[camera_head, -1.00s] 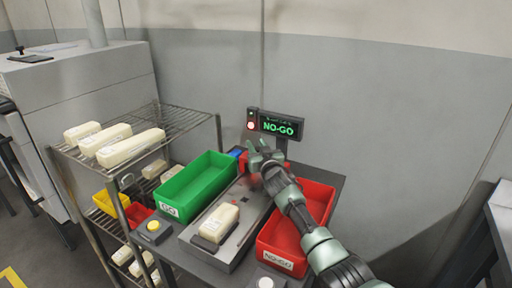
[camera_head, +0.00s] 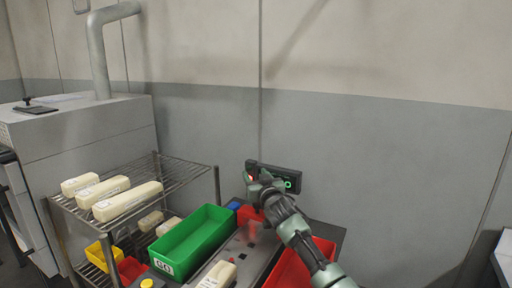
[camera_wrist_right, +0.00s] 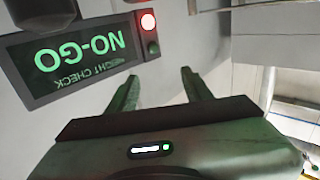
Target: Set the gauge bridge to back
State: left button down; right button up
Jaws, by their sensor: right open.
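My right gripper (camera_head: 258,184) is raised at the back of the gauge station, in front of the display (camera_head: 291,184). In the right wrist view its two fingers (camera_wrist_right: 162,88) are apart with nothing between them. That view shows the display (camera_wrist_right: 75,58) upside down, reading NO-GO, beside a lit red lamp (camera_wrist_right: 147,21). A red part (camera_head: 247,214) and a blue part (camera_head: 233,206) show at the far end of the grey gauge bed (camera_head: 236,250), below the gripper. They may belong to the gauge bridge, but the arm hides much of this area. My left gripper is not in view.
A green GO bin (camera_head: 195,240) stands left of the bed and a red NO-GO bin (camera_head: 290,270) right of it, partly behind my arm. A pale block (camera_head: 217,276) sits at the near end. A wire rack (camera_head: 185,170) with pale blocks stands left.

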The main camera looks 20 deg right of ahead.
notch_tip(320, 180, up, 11)
dwell(0.6)
